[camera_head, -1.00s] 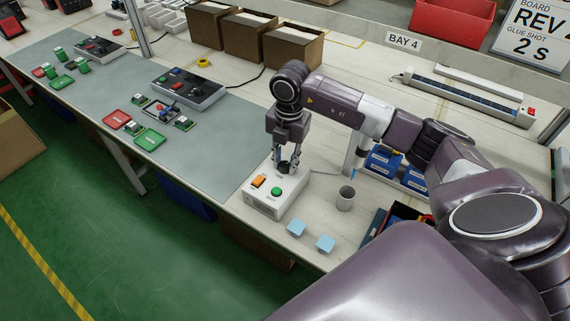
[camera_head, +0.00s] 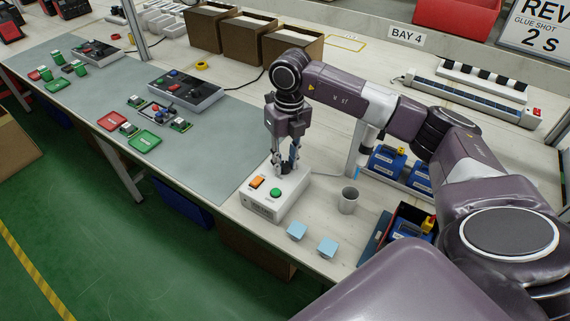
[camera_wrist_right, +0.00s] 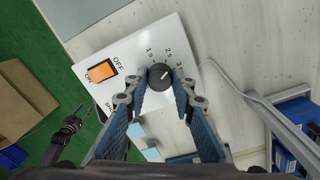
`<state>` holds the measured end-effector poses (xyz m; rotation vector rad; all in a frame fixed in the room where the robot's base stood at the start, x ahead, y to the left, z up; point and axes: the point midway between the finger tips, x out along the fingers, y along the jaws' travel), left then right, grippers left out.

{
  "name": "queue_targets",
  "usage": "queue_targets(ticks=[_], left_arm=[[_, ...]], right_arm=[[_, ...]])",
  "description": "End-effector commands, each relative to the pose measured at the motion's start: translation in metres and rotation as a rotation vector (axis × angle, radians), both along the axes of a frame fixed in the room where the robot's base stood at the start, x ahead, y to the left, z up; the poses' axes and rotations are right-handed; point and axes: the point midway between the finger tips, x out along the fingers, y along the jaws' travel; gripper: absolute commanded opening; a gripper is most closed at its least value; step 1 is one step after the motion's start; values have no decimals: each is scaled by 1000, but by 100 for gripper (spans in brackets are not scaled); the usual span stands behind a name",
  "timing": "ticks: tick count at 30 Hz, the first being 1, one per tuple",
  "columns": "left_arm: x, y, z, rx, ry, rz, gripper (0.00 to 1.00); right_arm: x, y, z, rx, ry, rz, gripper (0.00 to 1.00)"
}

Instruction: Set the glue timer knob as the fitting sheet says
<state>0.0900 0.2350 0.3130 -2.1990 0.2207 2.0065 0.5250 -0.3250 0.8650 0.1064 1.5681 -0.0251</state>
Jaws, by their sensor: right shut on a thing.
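The glue timer is a white box (camera_head: 266,207) with an orange ON/OFF switch and a green button. Its black round knob (camera_wrist_right: 160,76) shows in the right wrist view, with 1 s, 2 s and 3 s marks around it. The knob's short white line points up and right, on the 2 s to 3 s side; its exact setting is hard to read. My right gripper (camera_head: 284,168) points down at the box, its fingers (camera_wrist_right: 160,95) shut on the knob's sides. The fitting sheet (camera_head: 541,38) reads "GLUE SHOT 2 S". A dark shape at the wrist view's left looks like my left gripper (camera_wrist_right: 72,122).
A grey cup (camera_head: 348,201) and two light blue pads (camera_head: 297,230) stand close to the timer. Blue parts sit in a rack (camera_head: 388,160) to its right. A grey mat (camera_head: 225,150) with boards and a control box (camera_head: 187,92) lies to its left.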

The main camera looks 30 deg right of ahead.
Motion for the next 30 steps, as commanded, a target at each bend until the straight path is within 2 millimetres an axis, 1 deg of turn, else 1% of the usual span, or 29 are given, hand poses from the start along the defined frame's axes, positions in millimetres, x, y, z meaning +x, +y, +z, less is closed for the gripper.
queue_targets(ticks=[1,6,12,18,30], left_arm=[[0,0,-4,0,0,0,40],[0,0,-8,0,0,0,40],[0,0,-11,0,0,0,40],[0,0,-12,0,0,0,40],[0,0,-12,0,0,0,40]], right_arm=[[1,-1,-1,-1,-3,35,0],[1,-1,0,0,-4,146,0],[1,-1,1,0,-4,232,0],[1,-1,1,-1,-3,272,0],[1,-1,1,-1,-3,279,0]])
